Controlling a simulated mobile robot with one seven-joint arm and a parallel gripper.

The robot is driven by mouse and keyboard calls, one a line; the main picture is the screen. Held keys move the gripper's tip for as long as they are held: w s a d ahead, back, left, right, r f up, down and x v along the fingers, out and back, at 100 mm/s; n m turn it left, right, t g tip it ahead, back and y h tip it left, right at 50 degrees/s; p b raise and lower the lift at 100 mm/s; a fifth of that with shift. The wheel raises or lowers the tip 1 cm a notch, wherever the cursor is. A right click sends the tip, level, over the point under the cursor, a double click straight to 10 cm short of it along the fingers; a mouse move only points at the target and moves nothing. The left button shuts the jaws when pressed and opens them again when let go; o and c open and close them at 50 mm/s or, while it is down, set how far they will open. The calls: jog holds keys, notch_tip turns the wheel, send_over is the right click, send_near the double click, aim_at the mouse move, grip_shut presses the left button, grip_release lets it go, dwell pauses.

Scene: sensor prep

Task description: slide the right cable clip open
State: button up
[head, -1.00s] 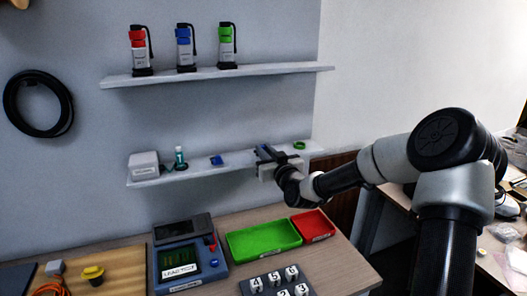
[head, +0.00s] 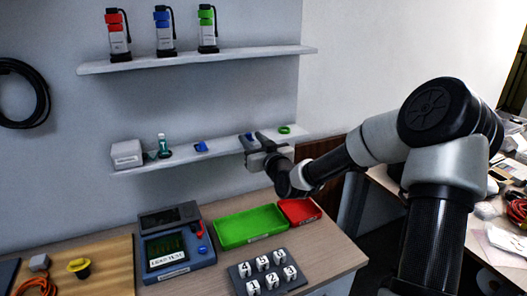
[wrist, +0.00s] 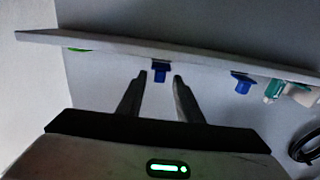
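The right cable clip (head: 249,136) is a small blue piece at the shelf's front edge. In the wrist view this clip (wrist: 161,72) hangs below the shelf edge, lined up between my fingertips. My gripper (wrist: 160,79) is open and empty, with a clear gap between its fingers; they appear just short of the clip, and I cannot tell any contact. In the head view my gripper (head: 256,144) is at the front of the shelf, partly hiding the clip's surroundings. A second blue clip (head: 201,147) sits further left on the shelf; it also shows in the wrist view (wrist: 243,83).
The lower shelf (head: 225,153) also holds a white box (head: 127,154), a teal bottle (head: 163,147) and a green ring (head: 285,129). An upper shelf (head: 260,54) carries several canisters. Below are a green tray (head: 250,225), a red tray (head: 299,211) and a device (head: 176,246).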

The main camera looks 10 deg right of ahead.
jog(key=s+d, duration=0.3)
jog(key=s, duration=1.3)
jog(key=shift+s+d, duration=0.15)
